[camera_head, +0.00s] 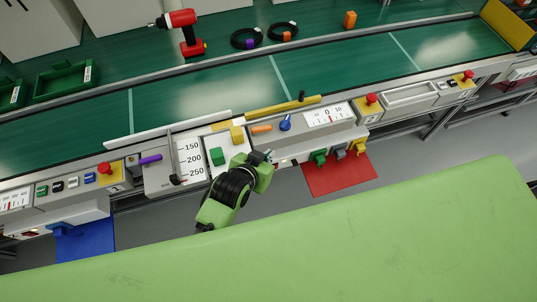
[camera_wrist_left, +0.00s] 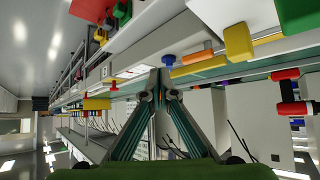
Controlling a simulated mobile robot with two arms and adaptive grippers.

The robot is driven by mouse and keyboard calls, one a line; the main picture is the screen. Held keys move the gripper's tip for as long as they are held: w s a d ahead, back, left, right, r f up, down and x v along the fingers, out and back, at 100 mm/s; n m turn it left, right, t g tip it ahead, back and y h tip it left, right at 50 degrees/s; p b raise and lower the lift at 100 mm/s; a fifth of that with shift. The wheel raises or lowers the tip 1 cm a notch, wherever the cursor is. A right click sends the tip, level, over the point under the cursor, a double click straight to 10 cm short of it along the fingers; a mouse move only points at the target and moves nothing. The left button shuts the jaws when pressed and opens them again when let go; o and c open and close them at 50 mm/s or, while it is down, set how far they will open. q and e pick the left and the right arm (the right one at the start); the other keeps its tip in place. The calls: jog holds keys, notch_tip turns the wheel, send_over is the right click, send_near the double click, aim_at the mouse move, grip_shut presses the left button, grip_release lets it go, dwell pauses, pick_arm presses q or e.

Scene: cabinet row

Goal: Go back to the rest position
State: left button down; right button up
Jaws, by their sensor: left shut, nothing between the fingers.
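My left gripper (camera_head: 268,156) is at the front of the control panel, just below the green and yellow blocks. It is shut and empty. In the left wrist view its two fingers (camera_wrist_left: 160,75) meet at the tips with nothing between them. The green arm behind it stretches over the green surface's far edge. My right gripper is in neither view.
The panel carries a green block (camera_head: 217,156), a yellow block (camera_head: 237,134), a blue knob (camera_head: 285,123) and a red button (camera_head: 371,98). A red sheet (camera_head: 340,175) hangs below. A red drill (camera_head: 184,30) stands beyond the green conveyor (camera_head: 190,93).

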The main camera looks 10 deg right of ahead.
pick_arm(q)
jog(key=shift+s, duration=0.1)
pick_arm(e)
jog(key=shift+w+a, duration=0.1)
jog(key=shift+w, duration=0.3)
